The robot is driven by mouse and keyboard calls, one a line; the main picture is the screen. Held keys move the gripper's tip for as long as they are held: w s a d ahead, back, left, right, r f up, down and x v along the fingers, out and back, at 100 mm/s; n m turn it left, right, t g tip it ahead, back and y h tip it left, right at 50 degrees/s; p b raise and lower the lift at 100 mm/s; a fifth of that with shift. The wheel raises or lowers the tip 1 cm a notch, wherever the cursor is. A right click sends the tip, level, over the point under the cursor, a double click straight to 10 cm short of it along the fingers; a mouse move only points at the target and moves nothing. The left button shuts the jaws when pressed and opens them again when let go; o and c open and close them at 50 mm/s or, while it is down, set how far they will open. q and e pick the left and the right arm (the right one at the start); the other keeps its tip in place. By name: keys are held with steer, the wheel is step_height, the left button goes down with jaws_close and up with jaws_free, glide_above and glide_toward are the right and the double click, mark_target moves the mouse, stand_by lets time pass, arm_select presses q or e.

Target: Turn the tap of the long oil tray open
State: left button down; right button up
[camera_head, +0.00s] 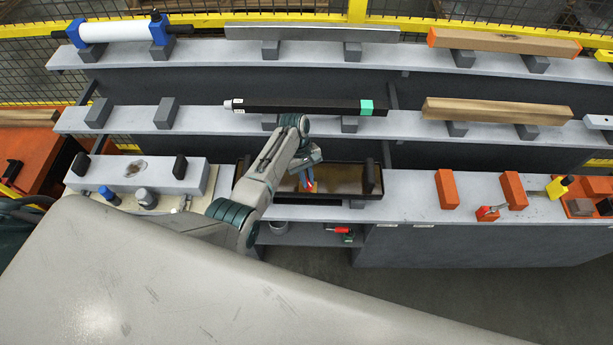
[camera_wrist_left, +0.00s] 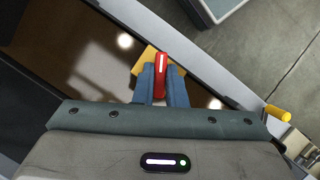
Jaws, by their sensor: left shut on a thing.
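The long oil tray (camera_head: 345,197) is a dark, shallow tray with brown oil, set in the front shelf in the head view. In the left wrist view, the red tap handle (camera_wrist_left: 161,68) with a white stripe stands over a yellow part (camera_wrist_left: 146,56) at the tray's edge. My left gripper (camera_head: 309,184) reaches down over the tray. Its two blue fingers (camera_wrist_left: 161,80) are shut on the red handle, one on each side. The fingers and handle are small in the head view. My right gripper is not in view.
A black bar with a green end (camera_head: 320,108) rests on the middle shelf behind my arm. A grey block unit (camera_head: 135,175) stands left of the tray. Orange blocks (camera_head: 447,189) stand to the right. A red object (camera_head: 340,230) lies on the shelf below.

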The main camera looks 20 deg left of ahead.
arm_select(q)
steer(key=m+y, duration=0.1)
steer(key=m, duration=0.2)
steer(key=m+g+y, duration=0.1)
steer(key=m, duration=0.2)
steer(key=shift+w+d+p, duration=0.15)
steer(key=shift+p, duration=0.25)
stand_by(0.3)
steer(key=c, duration=1.5)
jaws_free()
steer(key=b+v, duration=0.2)
steer(key=v, duration=0.9)
steer(key=shift+d+b, duration=0.1)
steer(key=shift+b, duration=0.2)
steer(key=shift+f, duration=0.1)
